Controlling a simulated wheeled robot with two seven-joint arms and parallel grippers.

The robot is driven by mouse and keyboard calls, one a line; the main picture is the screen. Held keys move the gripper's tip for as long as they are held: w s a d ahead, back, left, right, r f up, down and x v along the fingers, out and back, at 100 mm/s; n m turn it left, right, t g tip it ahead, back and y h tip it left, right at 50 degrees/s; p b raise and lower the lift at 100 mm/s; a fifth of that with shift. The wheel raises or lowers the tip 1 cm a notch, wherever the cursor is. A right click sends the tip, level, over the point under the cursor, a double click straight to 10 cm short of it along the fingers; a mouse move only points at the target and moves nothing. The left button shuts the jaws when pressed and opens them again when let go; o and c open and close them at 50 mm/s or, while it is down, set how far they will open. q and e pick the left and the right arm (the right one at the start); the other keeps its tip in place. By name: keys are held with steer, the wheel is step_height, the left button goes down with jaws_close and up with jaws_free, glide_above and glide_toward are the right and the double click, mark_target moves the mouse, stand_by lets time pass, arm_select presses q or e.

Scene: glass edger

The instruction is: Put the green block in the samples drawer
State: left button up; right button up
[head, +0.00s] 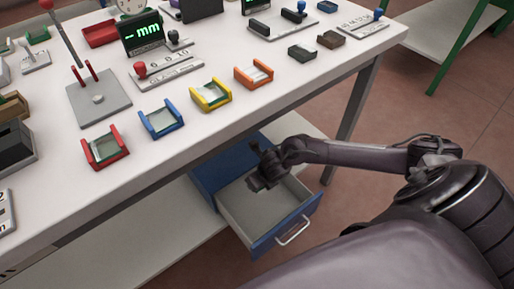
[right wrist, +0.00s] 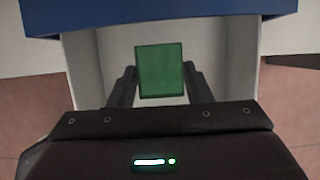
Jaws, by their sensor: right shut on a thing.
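The green block (right wrist: 160,71) shows in the right wrist view between the two dark fingers of my right gripper (right wrist: 160,84), which is shut on it. In the head view, my right gripper (head: 258,165) is over the open blue drawer (head: 283,212) below the table, within the outline of its grey interior. The block itself cannot be made out there, hidden by the gripper. The drawer is pulled out from its blue cabinet (head: 213,176). The grey drawer wall (right wrist: 230,68) shows beside the block in the right wrist view. My left gripper is out of view.
The white table (head: 225,130) above the drawer holds red, blue (head: 161,119), yellow and orange holders, a lever stand (head: 98,98) and a green-lit display (head: 142,33). A dark green item (head: 301,51) lies farther back. A table leg (head: 352,120) stands right of the drawer.

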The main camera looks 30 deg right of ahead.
steer(key=b, duration=0.3)
glide_toward(256, 199)
steer(key=x, duration=0.5)
steer(key=shift+w+a+f, duration=0.1)
steer(key=shift+w+a, duration=0.1)
steer(key=shift+f, duration=0.45)
steer(key=o, duration=1.1)
steer(key=shift+c, duration=0.2)
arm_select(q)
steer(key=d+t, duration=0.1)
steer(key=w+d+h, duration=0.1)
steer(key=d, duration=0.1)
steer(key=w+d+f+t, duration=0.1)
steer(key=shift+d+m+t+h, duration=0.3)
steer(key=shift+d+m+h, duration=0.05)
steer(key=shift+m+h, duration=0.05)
